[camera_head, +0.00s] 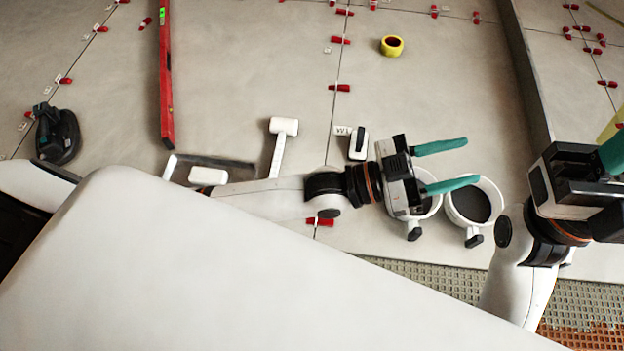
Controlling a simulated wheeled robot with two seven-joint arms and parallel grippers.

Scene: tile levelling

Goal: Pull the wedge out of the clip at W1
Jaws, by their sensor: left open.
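The W1 label (342,130) lies beside the tile joint in the middle of the floor. No red wedge shows clearly at that label; a black-and-white device (358,143) stands just right of it. A red wedge (340,88) sits on the same joint farther up, and another (320,221) shows lower, partly behind my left arm. My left gripper (446,165) is open and empty, its teal fingers pointing right, above the white buckets and to the right of W1. My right gripper (612,150) is cut off at the right edge, so its jaws cannot be judged.
Two white buckets (474,203) stand below my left gripper. A white mallet (284,126), a tray (235,163), a red level (166,75) and a suction lifter (57,134) lie left. Yellow tape (391,46) lies above. A long raised bar (528,75) runs at right.

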